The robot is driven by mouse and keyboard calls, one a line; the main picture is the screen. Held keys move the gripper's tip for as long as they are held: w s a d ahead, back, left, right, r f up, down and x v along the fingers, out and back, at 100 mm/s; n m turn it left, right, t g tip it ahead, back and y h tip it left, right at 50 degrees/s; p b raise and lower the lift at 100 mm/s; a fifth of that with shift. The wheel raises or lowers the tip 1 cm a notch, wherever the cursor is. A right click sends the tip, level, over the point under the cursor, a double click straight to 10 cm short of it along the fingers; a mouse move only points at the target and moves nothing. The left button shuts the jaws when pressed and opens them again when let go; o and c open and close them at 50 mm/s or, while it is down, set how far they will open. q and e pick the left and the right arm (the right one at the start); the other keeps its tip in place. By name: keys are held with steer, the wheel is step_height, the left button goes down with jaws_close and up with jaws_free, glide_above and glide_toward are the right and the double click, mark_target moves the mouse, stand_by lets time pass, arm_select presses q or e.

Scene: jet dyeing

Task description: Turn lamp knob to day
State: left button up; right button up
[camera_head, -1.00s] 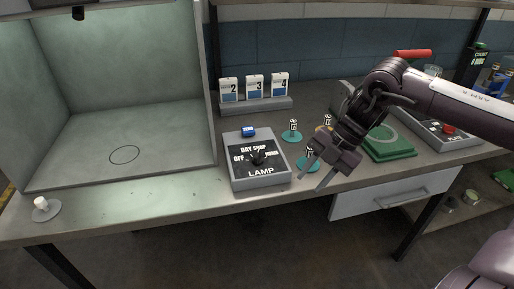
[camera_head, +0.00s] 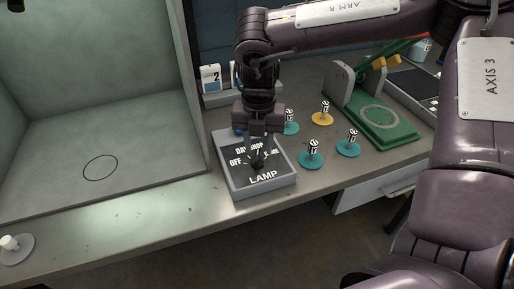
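The lamp box (camera_head: 233,185) is a grey box with a black face lettered LAMP, OFF, DAY and other words partly hidden. Its dark knob (camera_head: 257,162) is mostly covered by my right gripper, so I cannot read which word it points to. My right gripper (camera_head: 260,158) points down from above with its fingertips at the knob. Dark fingers against the dark knob and face do not show whether it is open or closed on it. My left gripper is not in view.
A grey booth (camera_head: 130,130) stands at the left, with a white knob on a disc (camera_head: 12,243) at the front left. Teal discs (camera_head: 312,160) and a yellow disc (camera_head: 322,118) with small tags lie right of the lamp box. A green press (camera_head: 385,125) stands beyond them.

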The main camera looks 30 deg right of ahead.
mark_target(257, 155)
steer(key=shift+w+f, duration=0.2)
steer(key=shift+f, duration=0.45)
steer(key=shift+w+f, duration=0.15)
steer(key=shift+f, duration=0.8)
steer(key=shift+s, duration=0.1)
jaws_close()
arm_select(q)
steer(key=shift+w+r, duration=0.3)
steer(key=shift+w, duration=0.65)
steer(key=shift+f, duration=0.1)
